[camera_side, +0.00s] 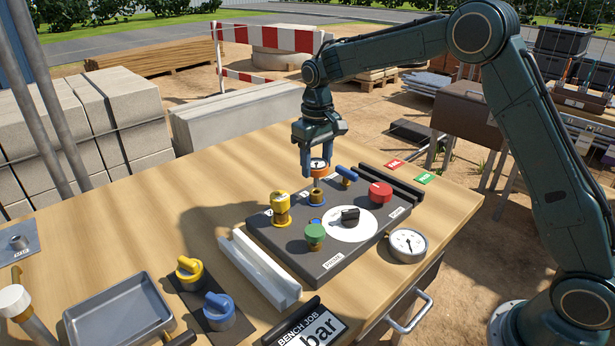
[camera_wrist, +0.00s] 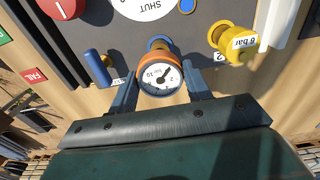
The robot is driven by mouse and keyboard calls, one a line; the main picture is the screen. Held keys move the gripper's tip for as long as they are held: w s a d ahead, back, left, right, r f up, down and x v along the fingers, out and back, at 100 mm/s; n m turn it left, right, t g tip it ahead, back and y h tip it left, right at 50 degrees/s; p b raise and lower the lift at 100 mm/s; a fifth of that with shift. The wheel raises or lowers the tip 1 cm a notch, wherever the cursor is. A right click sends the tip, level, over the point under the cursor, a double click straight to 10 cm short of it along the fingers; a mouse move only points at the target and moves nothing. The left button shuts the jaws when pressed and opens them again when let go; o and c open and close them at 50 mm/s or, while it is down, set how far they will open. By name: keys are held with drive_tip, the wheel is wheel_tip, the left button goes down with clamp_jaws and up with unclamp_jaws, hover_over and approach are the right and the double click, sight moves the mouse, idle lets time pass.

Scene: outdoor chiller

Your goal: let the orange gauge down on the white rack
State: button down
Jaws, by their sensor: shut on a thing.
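The orange gauge (camera_side: 319,165) has an orange rim and a white dial, which faces the camera in the wrist view (camera_wrist: 160,77). My gripper (camera_side: 318,160) is shut on it, with one blue finger on each side. The gauge is upright over the brass and blue port (camera_side: 317,198) at the back of the dark panel. I cannot tell whether its stem still touches the port. The white rack (camera_side: 262,272) is a long, empty-looking trough on the wooden table, along the panel's left front edge. It lies away from my gripper, to the front left.
The dark panel (camera_side: 290,258) carries a yellow gauge fitting (camera_side: 280,207), a green knob (camera_side: 315,235), a red knob (camera_side: 380,192) and a blue lever (camera_side: 346,174). A loose white gauge (camera_side: 408,244) stands at its right. Yellow and blue valves (camera_side: 190,270) stand left of the rack.

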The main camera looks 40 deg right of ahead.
drive_tip(key=shift+r, duration=1.15)
drive_tip(key=c, duration=1.2)
unclamp_jaws()
clamp_jaws()
